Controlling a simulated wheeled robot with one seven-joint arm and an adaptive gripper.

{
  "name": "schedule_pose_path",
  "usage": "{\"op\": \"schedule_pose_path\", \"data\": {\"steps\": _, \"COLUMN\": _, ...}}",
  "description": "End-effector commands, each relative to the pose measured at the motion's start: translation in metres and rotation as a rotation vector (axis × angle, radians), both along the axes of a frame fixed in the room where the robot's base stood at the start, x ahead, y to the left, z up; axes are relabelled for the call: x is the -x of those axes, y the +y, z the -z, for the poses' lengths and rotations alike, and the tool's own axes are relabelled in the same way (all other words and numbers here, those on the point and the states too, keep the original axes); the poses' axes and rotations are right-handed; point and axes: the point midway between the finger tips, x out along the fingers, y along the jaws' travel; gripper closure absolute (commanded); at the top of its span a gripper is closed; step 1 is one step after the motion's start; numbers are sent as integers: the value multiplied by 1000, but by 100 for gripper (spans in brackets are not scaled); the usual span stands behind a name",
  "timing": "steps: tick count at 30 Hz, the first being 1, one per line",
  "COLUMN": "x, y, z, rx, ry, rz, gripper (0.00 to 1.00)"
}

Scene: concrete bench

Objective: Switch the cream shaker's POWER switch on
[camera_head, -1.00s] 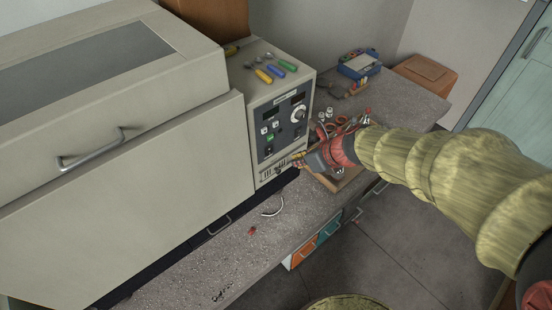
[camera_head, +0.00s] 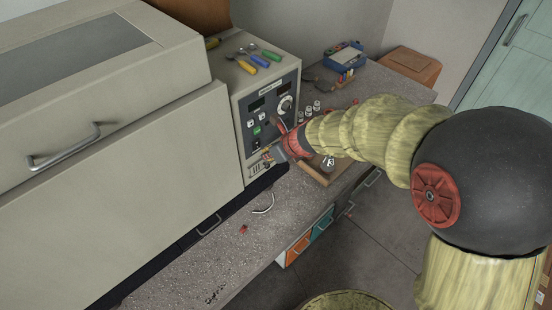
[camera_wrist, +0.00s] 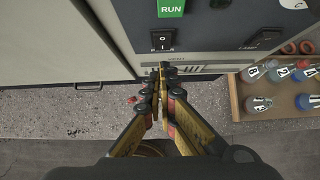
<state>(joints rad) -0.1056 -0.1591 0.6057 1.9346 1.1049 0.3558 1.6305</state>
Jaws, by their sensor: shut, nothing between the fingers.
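The cream shaker (camera_head: 130,150) is a large cream cabinet with a dark control panel (camera_head: 284,84) at its right end. In the wrist view, the black POWER rocker switch (camera_wrist: 162,40) sits below the green RUN button (camera_wrist: 171,8). In the head view my gripper (camera_head: 272,157) is at the panel's lower edge.
A second rocker, labelled LAMP (camera_wrist: 263,38), lies to the right. A wooden tray (camera_wrist: 285,92) with numbered bottles stands right of the gripper. Screwdrivers (camera_head: 259,61) lie on the shaker's top. A small red piece (camera_head: 243,230) lies on the speckled bench (camera_head: 200,265).

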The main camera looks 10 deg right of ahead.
Motion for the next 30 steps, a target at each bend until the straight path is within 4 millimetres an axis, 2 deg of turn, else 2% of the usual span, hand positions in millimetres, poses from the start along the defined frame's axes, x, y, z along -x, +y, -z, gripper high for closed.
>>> {"op": "schedule_pose_path", "data": {"steps": 7, "x": -13, "y": 10, "z": 3, "rx": 1, "ry": 2, "rz": 1, "gripper": 100}}
{"op": "schedule_pose_path", "data": {"steps": 30, "x": -19, "y": 14, "z": 5, "rx": -4, "ry": -3, "rz": 2, "gripper": 100}}
